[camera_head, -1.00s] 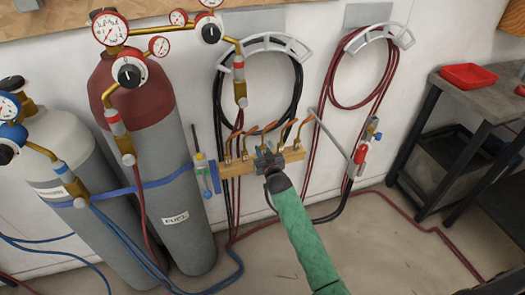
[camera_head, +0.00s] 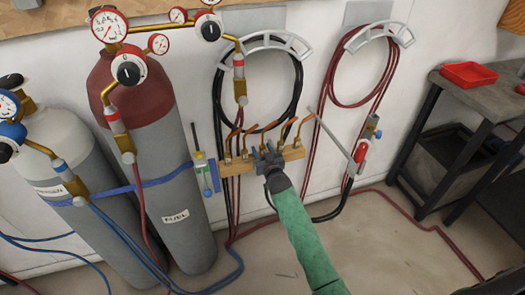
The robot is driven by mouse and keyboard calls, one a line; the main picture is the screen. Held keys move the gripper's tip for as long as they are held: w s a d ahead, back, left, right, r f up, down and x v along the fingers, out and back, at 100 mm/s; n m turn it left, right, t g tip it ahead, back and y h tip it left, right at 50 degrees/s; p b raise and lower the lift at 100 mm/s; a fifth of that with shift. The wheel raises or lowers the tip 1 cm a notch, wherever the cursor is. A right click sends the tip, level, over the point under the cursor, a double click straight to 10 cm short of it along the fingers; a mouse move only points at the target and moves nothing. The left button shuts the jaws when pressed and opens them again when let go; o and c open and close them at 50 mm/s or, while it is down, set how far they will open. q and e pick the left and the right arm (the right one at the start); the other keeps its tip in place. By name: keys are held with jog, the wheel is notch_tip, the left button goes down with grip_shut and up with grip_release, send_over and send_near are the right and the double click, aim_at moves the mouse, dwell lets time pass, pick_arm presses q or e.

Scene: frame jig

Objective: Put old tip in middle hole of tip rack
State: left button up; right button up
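The tip rack (camera_head: 233,168) is a narrow wooden bar on the wall, low in the middle of the head view. Several bent copper tips (camera_head: 304,124) stand in it in a row. My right gripper (camera_head: 268,153), on the green-sleeved arm, is at the middle of the rack, in front of it. Its dark fingers are around or just in front of the base of a middle copper tip (camera_head: 270,127). The fingers hide that base and the middle hole, so I cannot tell whether they grip the tip. My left gripper is out of view.
A torch with a red knob (camera_head: 361,152) and a long grey tube is right of the rack. Gas cylinders (camera_head: 177,180) stand left. Hoses hang on wall hooks behind. A workbench (camera_head: 440,85) with a red tray (camera_head: 468,74) is at right.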

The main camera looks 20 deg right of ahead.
jog(key=s+b, duration=0.1)
jog(key=s, duration=0.5)
jog(key=shift+d+f, duration=0.1)
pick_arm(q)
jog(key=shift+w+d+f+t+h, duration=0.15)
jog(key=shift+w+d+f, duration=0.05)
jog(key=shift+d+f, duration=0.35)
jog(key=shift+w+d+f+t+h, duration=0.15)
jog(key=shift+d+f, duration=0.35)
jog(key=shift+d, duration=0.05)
pick_arm(e)
jog(key=shift+s, duration=0.9)
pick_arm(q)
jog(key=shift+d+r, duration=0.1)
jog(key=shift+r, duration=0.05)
